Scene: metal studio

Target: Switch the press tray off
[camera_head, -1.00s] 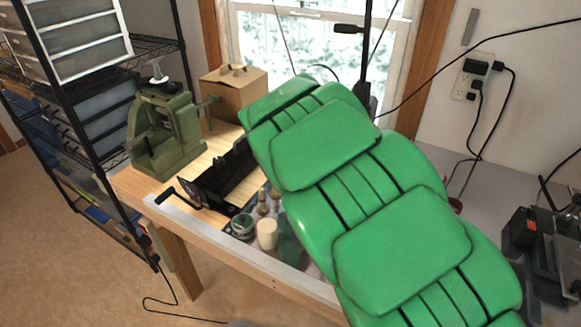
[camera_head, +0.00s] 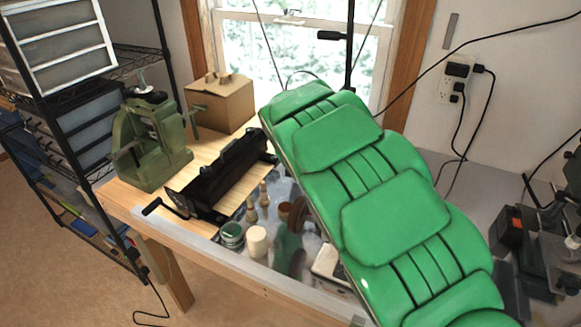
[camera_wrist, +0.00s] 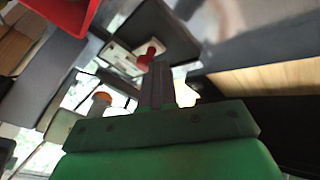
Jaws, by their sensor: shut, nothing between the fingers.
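My gripper (camera_wrist: 160,85) shows in the wrist view with its two grey fingers together and nothing visible between them. Just beyond the fingertips is a red knob (camera_wrist: 151,50) by a pale plate on a dark boxy thing; I cannot tell whether it touches the fingers. A green press (camera_head: 151,142) stands upright at the left end of the bench in the head view. A pale tray-like thing (camera_head: 328,262) is partly hidden by my green arm. I cannot tell which thing is the press tray, or its switch state. In the head view my arm hides the gripper.
A black machine with a crank (camera_head: 222,178) lies on the wooden bench. A cardboard box (camera_head: 222,105) stands behind it. A green tin (camera_head: 231,235) and a white candle-like cylinder (camera_head: 257,241) stand near the front edge. Wire shelving (camera_head: 140,60) is left. An orange-topped thing (camera_wrist: 101,98) is left of the fingers.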

